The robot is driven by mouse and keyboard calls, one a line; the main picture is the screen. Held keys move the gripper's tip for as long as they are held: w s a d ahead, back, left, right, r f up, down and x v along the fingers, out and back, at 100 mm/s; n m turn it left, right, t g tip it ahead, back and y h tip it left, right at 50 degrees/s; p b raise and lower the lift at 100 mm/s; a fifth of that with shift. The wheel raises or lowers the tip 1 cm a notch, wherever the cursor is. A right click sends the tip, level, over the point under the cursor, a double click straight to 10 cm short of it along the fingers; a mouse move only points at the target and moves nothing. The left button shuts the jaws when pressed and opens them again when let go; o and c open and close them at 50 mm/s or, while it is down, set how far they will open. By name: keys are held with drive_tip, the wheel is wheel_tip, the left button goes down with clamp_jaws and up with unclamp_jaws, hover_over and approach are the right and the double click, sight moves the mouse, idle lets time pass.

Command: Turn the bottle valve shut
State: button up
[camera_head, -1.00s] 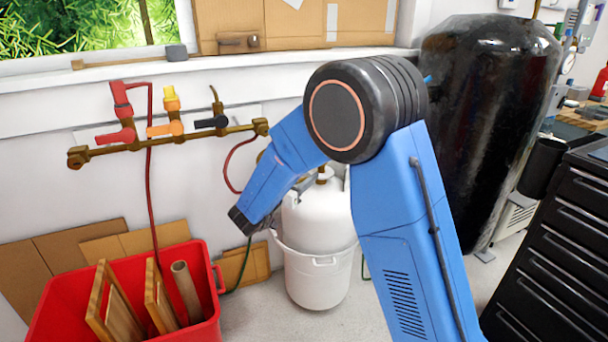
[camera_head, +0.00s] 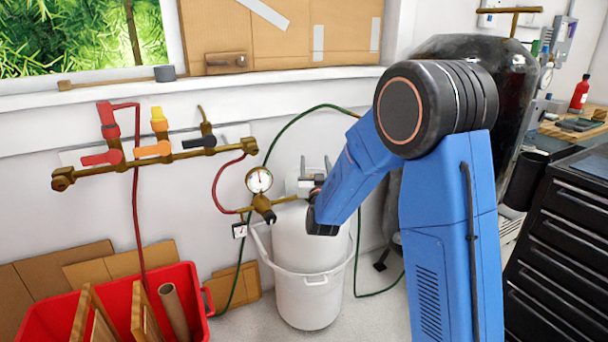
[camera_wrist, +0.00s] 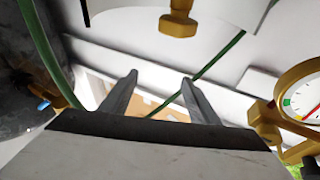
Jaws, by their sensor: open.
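The white gas bottle (camera_head: 310,245) stands upright in a white bucket (camera_head: 308,300) against the wall. A brass fitting with a round gauge (camera_head: 259,180) sits at its upper left. In the wrist view my gripper (camera_wrist: 160,76) is open and empty. A brass knob-like part (camera_wrist: 177,22), apparently the bottle valve, shows above and beyond the fingertips, apart from them. The gauge (camera_wrist: 302,100) is at the right edge.
A brass manifold (camera_head: 165,155) with coloured levers is on the wall at left. A red hose (camera_head: 226,186) and a green hose (camera_head: 290,120) run near the bottle. A red bin (camera_head: 190,290) stands at lower left, a black drawer cabinet (camera_head: 560,250) at right.

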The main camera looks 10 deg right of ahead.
drive_tip(key=s+d+f+n+g+y, duration=0.5)
drive_tip(key=s+f+n+y, duration=0.2)
drive_tip(key=s+y, duration=0.3)
drive_tip(key=r+x, duration=0.1)
drive_tip(key=x, duration=1.7)
drive_tip(key=shift+a+y, duration=0.2)
drive_tip(key=shift+y, duration=0.2)
drive_tip(key=c, duration=1)
